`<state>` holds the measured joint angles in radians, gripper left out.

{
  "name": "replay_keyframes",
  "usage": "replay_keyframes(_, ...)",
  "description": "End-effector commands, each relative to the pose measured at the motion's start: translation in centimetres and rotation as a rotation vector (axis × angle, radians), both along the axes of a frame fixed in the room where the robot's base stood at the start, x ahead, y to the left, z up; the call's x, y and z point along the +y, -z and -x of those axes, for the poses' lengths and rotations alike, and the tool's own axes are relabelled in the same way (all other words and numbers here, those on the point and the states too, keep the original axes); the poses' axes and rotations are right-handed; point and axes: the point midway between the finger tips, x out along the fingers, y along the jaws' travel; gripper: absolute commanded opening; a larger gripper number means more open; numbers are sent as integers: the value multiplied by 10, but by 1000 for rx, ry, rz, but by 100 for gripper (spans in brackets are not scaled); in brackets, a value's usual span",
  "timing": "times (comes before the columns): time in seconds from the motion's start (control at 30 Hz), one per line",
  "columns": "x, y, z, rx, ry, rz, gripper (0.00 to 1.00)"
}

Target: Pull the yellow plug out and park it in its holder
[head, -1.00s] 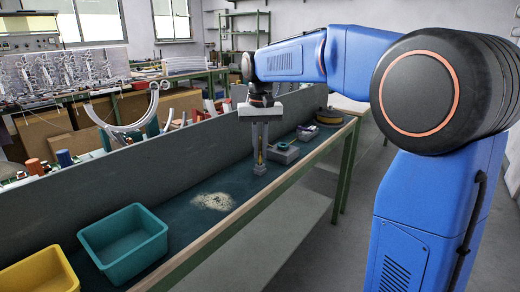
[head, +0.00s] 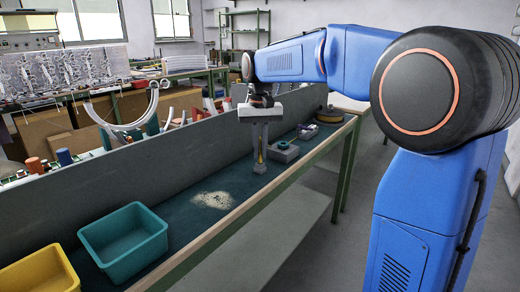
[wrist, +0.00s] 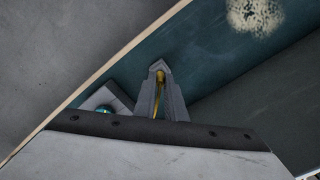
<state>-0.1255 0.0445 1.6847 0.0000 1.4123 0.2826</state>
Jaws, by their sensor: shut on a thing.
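My gripper (head: 260,158) points straight down over the blue-green bench top. It is shut on the yellow plug (wrist: 160,84), a thin yellow piece showing between the two grey fingers in the wrist view. A small grey block (head: 260,169) is at the fingertips, low over or on the bench; I cannot tell whether the plug is still in it. Just behind and right stands a grey block with a teal ring on top (head: 285,148); its corner also shows in the wrist view (wrist: 100,100). I cannot tell which block is the holder.
A grey partition (head: 130,185) runs along the bench's left side. A teal bin (head: 125,243) and a yellow bin (head: 40,270) stand at the near end. A pale speckled patch (head: 211,200) lies on the bench.

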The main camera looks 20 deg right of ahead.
Motion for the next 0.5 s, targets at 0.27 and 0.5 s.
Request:
replay_keyframes(0.27, 0, 0, 0, 0, 0, 0, 18)
replay_keyframes(0.5, 0, 0, 0, 0, 0, 0, 32)
